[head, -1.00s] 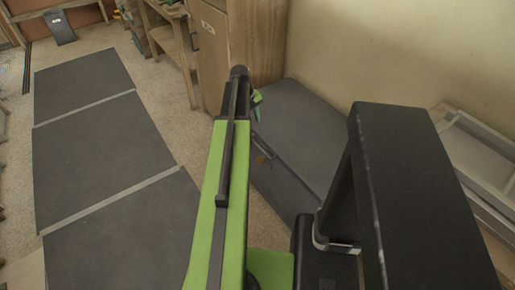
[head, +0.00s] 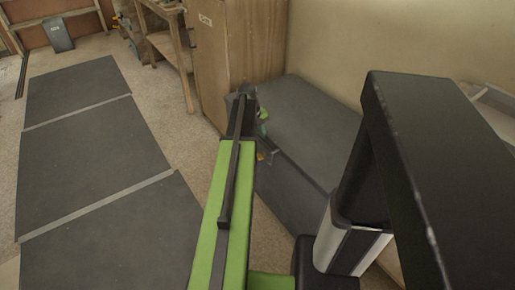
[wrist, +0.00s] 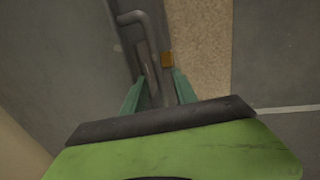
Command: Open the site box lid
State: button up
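The site box is a dark grey chest against the wall in the head view; its flat lid (head: 310,115) is down on the box. The box front (head: 295,190) faces left, with a small orange part near its upper edge. My gripper (head: 263,122) is at the box's front upper edge, partly hidden by my green arm. In the wrist view, the green fingers (wrist: 158,78) are open and apart. A grey bar handle (wrist: 143,32) runs down toward the gap between them, and an orange tab (wrist: 168,60) lies beside it. I cannot tell whether the fingers touch the bar.
A wooden cabinet (head: 240,50) stands just behind the box, with a wooden bench (head: 168,45) to its left. Dark mats (head: 95,120) cover the open floor at left. The wall is close behind the box. A pale tray-like object (head: 495,105) is at far right.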

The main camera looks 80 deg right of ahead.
jog(key=shift+f, duration=0.15)
grip_shut()
dwell(1.3)
